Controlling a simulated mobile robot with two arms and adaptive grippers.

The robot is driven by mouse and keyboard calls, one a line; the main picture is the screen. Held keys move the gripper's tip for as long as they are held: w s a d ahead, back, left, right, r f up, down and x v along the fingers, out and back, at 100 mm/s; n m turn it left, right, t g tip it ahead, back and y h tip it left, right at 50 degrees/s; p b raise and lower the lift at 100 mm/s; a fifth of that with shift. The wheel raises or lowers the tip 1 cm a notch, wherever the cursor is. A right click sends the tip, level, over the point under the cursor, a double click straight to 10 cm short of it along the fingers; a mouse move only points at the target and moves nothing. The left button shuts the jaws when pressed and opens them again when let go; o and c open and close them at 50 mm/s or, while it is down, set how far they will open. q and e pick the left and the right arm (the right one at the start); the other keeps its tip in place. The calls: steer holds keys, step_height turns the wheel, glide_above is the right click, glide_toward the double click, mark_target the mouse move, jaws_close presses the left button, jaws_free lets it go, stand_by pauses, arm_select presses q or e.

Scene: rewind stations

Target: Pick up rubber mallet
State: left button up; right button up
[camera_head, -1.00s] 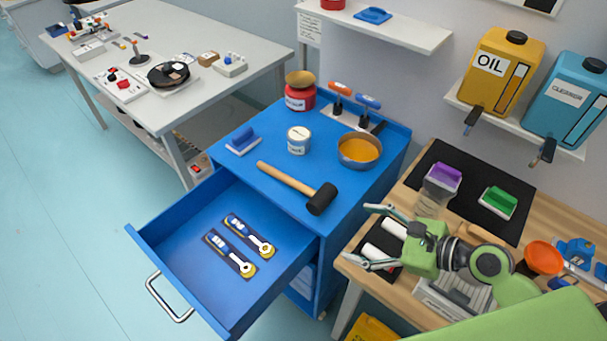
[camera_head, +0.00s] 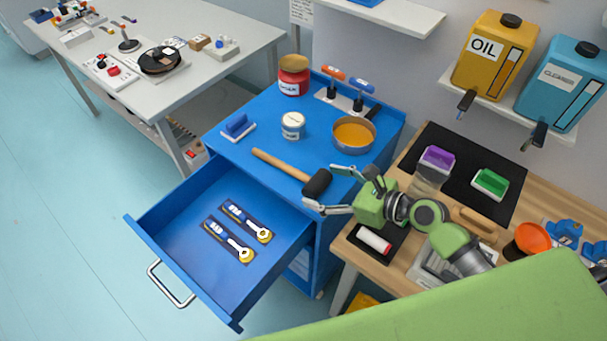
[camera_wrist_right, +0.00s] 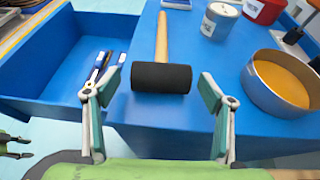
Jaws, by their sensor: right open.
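The rubber mallet lies on top of the blue cabinet (camera_head: 225,145), with its wooden handle (camera_head: 280,163) pointing to the back left and its black head (camera_head: 316,183) near the front edge. In the right wrist view the black head (camera_wrist_right: 161,77) lies ahead, centred between the fingertips. My right gripper (camera_head: 321,188) is open and empty, its fingers pointing at the mallet head from the right. I cannot tell whether a finger touches the head. At the left edge of the right wrist view, dark finger-like parts (camera_wrist_right: 14,146) show, perhaps of my left gripper; their state is unclear.
An orange-filled pan (camera_head: 354,134), a white can (camera_head: 293,125), a red jar (camera_head: 293,76) and a blue brush (camera_head: 237,126) stand around the mallet. The open drawer (camera_head: 160,240) holds two wrenches (camera_head: 238,232). A wooden bench (camera_head: 395,268) stands to the right.

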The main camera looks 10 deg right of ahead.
mark_target(313, 181)
steer(key=x, duration=0.3)
steer(key=shift+w+a, duration=0.2)
steer(key=shift+w, duration=0.2)
steer(key=shift+s, duration=0.1)
steer(key=c, duration=1.4)
steer(key=shift+r, duration=0.1)
steer(key=shift+c, duration=0.2)
